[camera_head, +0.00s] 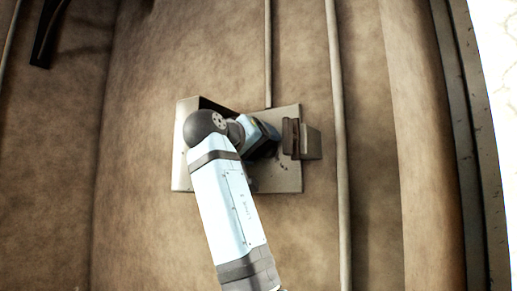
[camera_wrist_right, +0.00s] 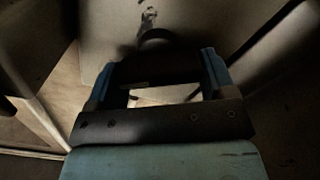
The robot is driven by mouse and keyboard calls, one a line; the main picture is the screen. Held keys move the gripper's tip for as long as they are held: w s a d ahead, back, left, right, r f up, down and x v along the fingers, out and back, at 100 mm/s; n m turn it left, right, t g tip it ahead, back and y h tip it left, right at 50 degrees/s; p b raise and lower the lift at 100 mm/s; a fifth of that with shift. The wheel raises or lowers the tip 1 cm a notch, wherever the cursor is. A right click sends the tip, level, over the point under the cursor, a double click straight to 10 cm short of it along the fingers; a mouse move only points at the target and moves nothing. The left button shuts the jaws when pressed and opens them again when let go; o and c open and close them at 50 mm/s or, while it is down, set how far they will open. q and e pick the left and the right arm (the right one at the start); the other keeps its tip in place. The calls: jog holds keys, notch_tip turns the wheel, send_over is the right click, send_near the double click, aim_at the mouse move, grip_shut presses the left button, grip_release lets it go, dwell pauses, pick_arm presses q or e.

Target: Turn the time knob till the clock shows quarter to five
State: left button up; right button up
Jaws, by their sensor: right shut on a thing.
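A pale metal plate (camera_head: 285,180) is fixed on the brown wall, and my right arm reaches across it. My right gripper (camera_head: 268,146) is at the middle of the plate, seen from behind and partly covered by its own wrist. In the right wrist view my right gripper (camera_wrist_right: 158,66) has a finger on each side of a dark part, the time knob (camera_wrist_right: 156,38) as far as I can tell, and is shut on it. The plate (camera_wrist_right: 112,24) lies just beyond. No clock face or hands can be made out. My left gripper is not in view.
A dark bracket-like block (camera_head: 291,138) with a paler box (camera_head: 312,142) juts out at the plate's right side, close to my gripper. Thin vertical pipes (camera_head: 337,80) run along the wall. A black bar (camera_head: 45,35) is at the upper left.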

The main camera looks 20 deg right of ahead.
jog(key=shift+m, duration=0.4)
jog(key=o, duration=0.9)
jog(key=b+v, duration=0.4)
jog(key=v, duration=1)
jog(key=shift+d, duration=0.1)
